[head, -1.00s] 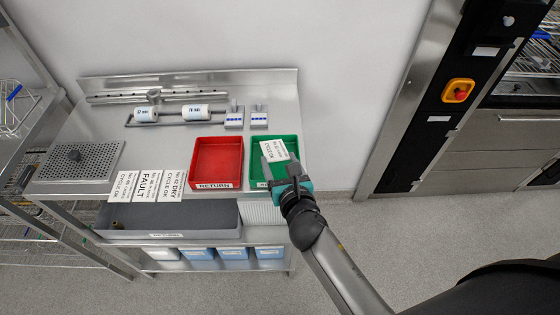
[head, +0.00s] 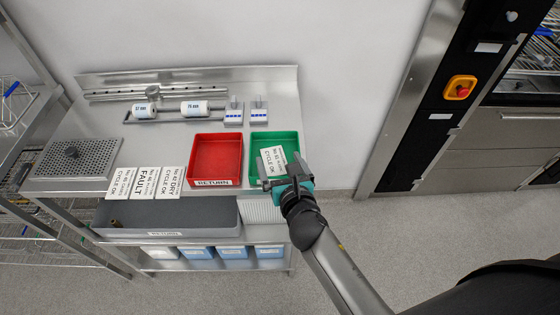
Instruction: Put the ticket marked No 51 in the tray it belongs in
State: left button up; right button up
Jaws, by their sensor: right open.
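A white ticket (head: 273,160) lies inside the green tray (head: 286,136), toward the front. Its number is too small to read surely; "CYCLE OK" shows on it. My right gripper (head: 287,175) is open at the front right of the green tray, close to the ticket's near edge; whether they touch I cannot tell. The red tray (head: 216,140), with a "RETURN" label, stands left of the green one and looks empty. The green tray's front label is mostly hidden by my gripper. My left gripper is not in view.
Three more tickets lie at the bench's front edge, one marked "FAULT" (head: 145,183). A perforated plate (head: 75,157) is at the left, and two label rolls (head: 194,107) are behind. A grey bin (head: 165,219) is below the tickets. The black machine panel (head: 440,100) is at the right.

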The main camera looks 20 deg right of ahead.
jog(key=v, duration=1.5)
jog(key=shift+s, duration=0.1)
